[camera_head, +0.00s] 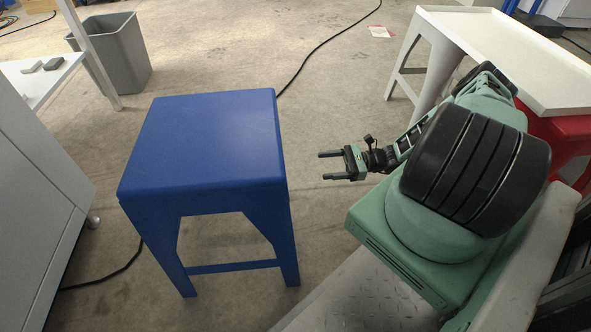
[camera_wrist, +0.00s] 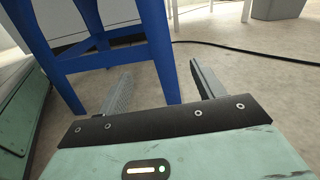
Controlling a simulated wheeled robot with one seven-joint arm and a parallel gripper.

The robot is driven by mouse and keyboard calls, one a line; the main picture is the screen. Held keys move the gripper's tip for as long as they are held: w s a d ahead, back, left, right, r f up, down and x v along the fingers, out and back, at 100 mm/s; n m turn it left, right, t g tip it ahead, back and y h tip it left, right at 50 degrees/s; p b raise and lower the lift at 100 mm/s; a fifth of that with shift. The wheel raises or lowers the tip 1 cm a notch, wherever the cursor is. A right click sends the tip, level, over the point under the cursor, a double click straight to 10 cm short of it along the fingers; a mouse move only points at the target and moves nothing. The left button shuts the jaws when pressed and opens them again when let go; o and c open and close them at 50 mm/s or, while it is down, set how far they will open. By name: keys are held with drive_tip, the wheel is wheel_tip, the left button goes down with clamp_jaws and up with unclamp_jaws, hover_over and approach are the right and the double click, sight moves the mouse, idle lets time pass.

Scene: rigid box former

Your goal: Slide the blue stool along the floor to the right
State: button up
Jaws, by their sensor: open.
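The blue stool (camera_head: 210,140) stands upright on the floor left of centre in the head view, its square top facing up and its legs joined by a low crossbar. In the wrist view, its blue legs and crossbar (camera_wrist: 110,58) fill the upper left. My gripper (camera_head: 325,166) is to the right of the stool, lower than its top, with its fingers pointing left toward it. A gap shows between the fingertips and the stool in the head view. The two fingers (camera_wrist: 158,82) are apart with nothing between them. The stool's far legs are mostly hidden.
A black cable (camera_head: 318,48) runs along the floor behind the stool. A grey bin (camera_head: 122,52) and white cabinet (camera_head: 38,170) are at left. A white table (camera_head: 500,45) and red stool (camera_head: 563,130) are at right. Floor behind the stool is largely clear.

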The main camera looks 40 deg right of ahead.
drive_tip(key=b+x, duration=0.4)
drive_tip(key=x, duration=0.8)
drive_tip(key=shift+w+a, duration=0.2)
drive_tip(key=shift+a, duration=0.1)
clamp_jaws()
